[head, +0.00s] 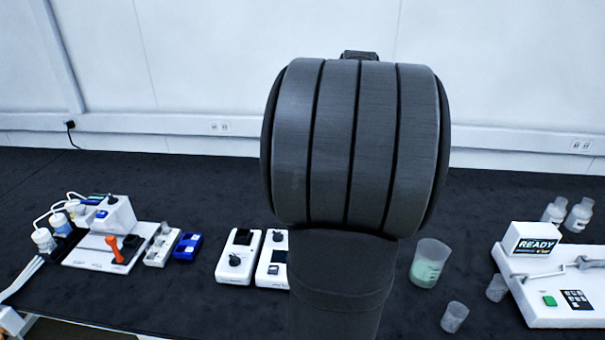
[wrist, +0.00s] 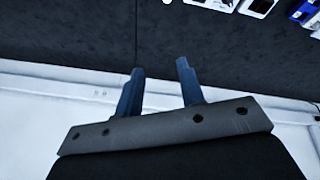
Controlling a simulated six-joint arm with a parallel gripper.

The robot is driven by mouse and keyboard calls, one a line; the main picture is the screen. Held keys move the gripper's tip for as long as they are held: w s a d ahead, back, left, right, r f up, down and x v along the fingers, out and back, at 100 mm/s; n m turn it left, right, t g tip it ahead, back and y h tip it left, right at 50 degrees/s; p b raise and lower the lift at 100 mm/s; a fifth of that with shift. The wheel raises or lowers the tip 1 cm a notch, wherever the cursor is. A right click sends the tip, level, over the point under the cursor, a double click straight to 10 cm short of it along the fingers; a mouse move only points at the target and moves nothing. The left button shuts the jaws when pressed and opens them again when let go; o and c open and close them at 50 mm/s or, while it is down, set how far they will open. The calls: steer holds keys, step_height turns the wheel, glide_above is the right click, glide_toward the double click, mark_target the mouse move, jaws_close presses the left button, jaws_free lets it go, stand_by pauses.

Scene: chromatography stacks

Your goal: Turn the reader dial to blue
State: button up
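Two white devices stand side by side on the dark bench in the head view. The left white device (head: 239,247) has a dark screen at its far end and a black dial (head: 234,260) nearer the front. The right white device (head: 264,262) has a black dial (head: 279,236) at its far end and is partly hidden by my arm. I cannot tell which is the reader, nor read any colour marks. My gripper (wrist: 160,70) is open and empty in the wrist view, well away from the devices at that view's top edge. My arm hides it in the head view.
Left of the devices are a blue box (head: 187,246), a white block (head: 159,248) and a white station with an orange lever (head: 115,250). Right of my arm stand a beaker of green liquid (head: 428,265), small cups and a white machine with a READY sign (head: 533,243).

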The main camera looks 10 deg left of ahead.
steer(key=w+a+f+n+g, duration=0.2)
steer(key=w+a+f+n, duration=0.1)
steer(key=a+f, duration=0.65)
steer(key=w+a+f+n+g, duration=0.2)
steer(key=a+f, duration=0.6)
steer(key=a, duration=0.2)
step_height(320, 180, down, 17)
steer(key=shift+r, duration=0.1)
jaws_close()
